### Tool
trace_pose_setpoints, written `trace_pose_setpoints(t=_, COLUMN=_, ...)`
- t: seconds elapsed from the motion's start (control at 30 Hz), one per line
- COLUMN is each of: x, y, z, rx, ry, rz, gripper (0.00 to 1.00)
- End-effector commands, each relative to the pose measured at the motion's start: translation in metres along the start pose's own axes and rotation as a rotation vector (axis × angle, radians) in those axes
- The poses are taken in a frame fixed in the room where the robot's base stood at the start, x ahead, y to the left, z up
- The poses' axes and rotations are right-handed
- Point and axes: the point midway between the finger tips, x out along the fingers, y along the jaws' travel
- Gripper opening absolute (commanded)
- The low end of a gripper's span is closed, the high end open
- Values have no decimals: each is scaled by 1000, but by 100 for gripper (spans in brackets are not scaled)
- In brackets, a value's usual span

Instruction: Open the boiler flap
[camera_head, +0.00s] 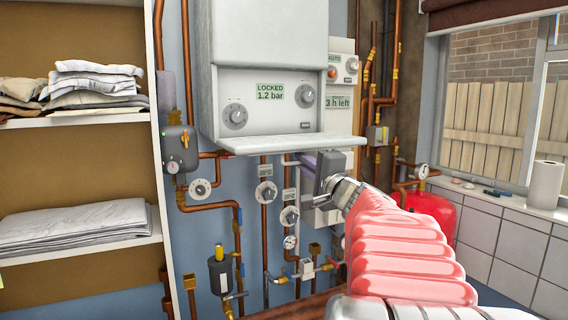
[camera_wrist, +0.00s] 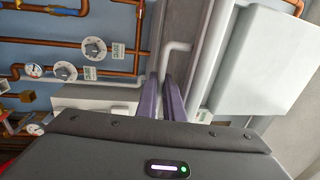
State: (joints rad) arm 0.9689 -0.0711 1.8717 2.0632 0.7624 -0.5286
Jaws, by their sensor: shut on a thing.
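The boiler flap (camera_head: 295,145) is a white panel under the boiler's control face (camera_head: 265,101). It is folded down and sticks out nearly level, leaving the dials and the "LOCKED 1.2 bar" display uncovered. My gripper (camera_head: 322,163) is just below the flap's right part, its purple fingertips up against the underside. In the wrist view my gripper's fingers (camera_wrist: 165,90) are close together with a narrow gap. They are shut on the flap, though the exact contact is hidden. The white boiler body (camera_head: 268,32) stands above.
Copper pipes, dials (camera_head: 265,192) and valves cover the wall below the boiler. A white elbow pipe (camera_wrist: 172,48) runs near my fingers. A timer box (camera_head: 343,68) is right of the boiler, a red tank (camera_head: 432,210) lower right. Shelves with linen (camera_head: 75,225) stand at left.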

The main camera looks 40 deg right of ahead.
Motion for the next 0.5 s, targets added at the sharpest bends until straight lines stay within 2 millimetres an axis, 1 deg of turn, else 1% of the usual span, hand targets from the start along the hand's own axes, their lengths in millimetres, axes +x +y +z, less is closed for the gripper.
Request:
trace_pose_setpoints(t=0.03, x=0, y=5, z=2, rx=1, ry=-6, rz=8, gripper=0)
trace_pose_setpoints(t=0.07, x=0, y=4, z=2, rx=1, ry=-5, rz=7, gripper=0)
trace_pose_setpoints(t=0.17, x=0, y=-4, z=2, rx=-2, ry=-5, rz=6, gripper=0)
trace_pose_setpoints(t=0.33, x=1, y=-26, z=1, rx=-2, ry=-4, rz=1, gripper=0)
trace_pose_setpoints(t=0.5, x=1, y=-31, z=0, rx=-1, ry=-3, rz=2, gripper=0)
